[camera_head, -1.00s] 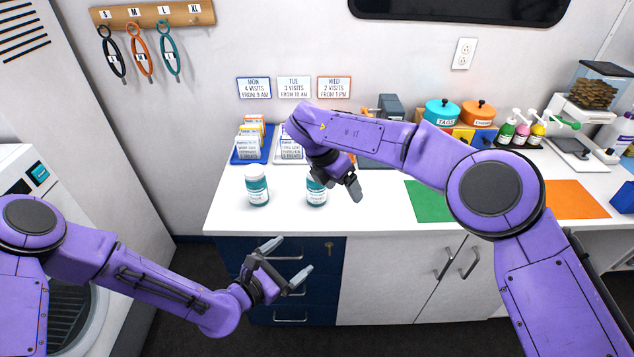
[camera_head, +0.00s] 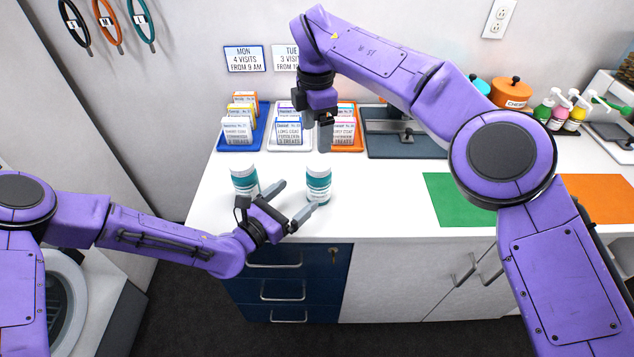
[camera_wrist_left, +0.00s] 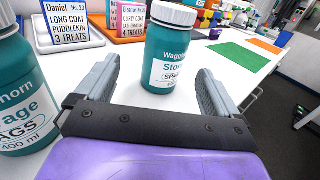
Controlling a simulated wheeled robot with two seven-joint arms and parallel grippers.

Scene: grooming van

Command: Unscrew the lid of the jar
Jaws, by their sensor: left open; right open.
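Two white-lidded teal jars with white labels stand upright on the white counter. The right jar (camera_head: 318,188) is below my right gripper; its lid (camera_head: 319,172) is on. The left jar (camera_head: 244,181) stands beside it, partly hidden by my left gripper's wrist. My left gripper (camera_head: 299,198) is open and empty, low at the counter's front, its fingers pointing toward the right jar. In the left wrist view the right jar (camera_wrist_left: 168,50) stands ahead between the spread fingers, and the left jar (camera_wrist_left: 22,95) is outside them. My right gripper (camera_head: 325,138) is open above the right jar, pointing down.
Blue (camera_head: 231,144), white and orange card trays stand behind the jars. A dark grey tray (camera_head: 400,145) lies behind to the right. A green mat (camera_head: 450,205) and an orange mat (camera_head: 595,198) lie farther right. The counter between jars and green mat is clear.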

